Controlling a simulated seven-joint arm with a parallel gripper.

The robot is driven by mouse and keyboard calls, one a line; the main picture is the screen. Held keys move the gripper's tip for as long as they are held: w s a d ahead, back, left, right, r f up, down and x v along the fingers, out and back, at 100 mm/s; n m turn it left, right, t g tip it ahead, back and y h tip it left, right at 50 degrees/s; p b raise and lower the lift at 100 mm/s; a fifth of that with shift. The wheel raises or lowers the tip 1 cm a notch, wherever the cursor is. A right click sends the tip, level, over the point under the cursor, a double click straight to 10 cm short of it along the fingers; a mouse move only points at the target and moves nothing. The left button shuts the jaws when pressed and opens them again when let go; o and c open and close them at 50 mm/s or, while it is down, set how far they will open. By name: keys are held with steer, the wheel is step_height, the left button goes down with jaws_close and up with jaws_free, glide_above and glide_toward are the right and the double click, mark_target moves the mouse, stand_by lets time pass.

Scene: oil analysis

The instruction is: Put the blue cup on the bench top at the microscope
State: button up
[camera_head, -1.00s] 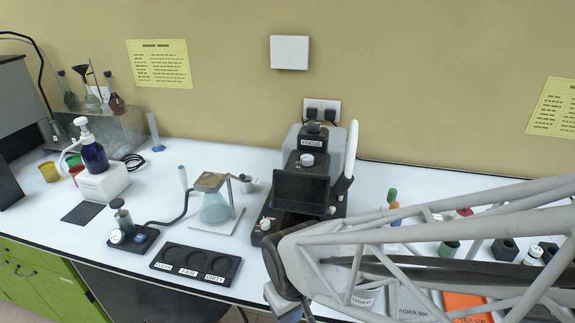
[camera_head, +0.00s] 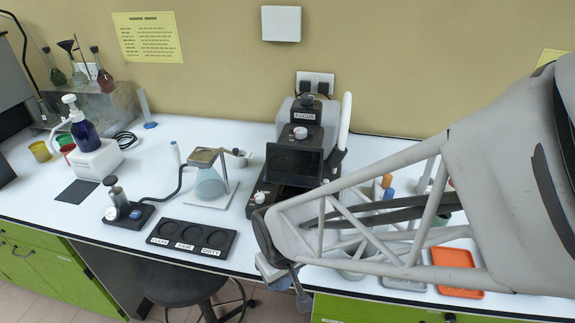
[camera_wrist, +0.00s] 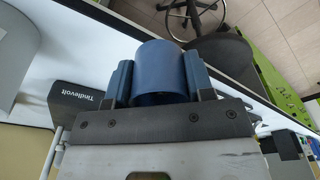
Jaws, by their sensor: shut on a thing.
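The blue cup (camera_wrist: 160,85) fills the space between the two fingers of my gripper (camera_wrist: 158,66) in the wrist view. The fingers press on its two sides. In the head view my gripper (camera_head: 302,298) hangs low at the bench's front edge, below the microscope. I cannot clearly make out the cup there. The microscope (camera_head: 294,162) is a dark and grey device with a black screen and a FOCUS label, standing toward the back of the white bench top (camera_head: 150,186). My arm covers the bench to its right.
Left of the microscope stand a flask (camera_head: 209,184) on a plate and a black three-slot tray (camera_head: 192,237). An orange tray (camera_head: 458,268) lies to the right, partly behind my arm. A dark stool (camera_head: 180,285) stands below the front edge. Bench left of the flask has clear patches.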

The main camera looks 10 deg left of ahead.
glide_above(257, 249)
steer(key=shift+d+f, duration=0.15)
steer(key=shift+f, duration=0.5)
steer(key=shift+f, duration=1.75)
steer(key=shift+f, duration=0.1)
steer(key=o, duration=0.9)
steer(key=r, duration=0.8)
steer(key=s+d+r, duration=0.1)
steer(key=r, duration=0.3)
steer(key=shift+s, duration=0.1)
steer(key=shift+d+r, duration=0.1)
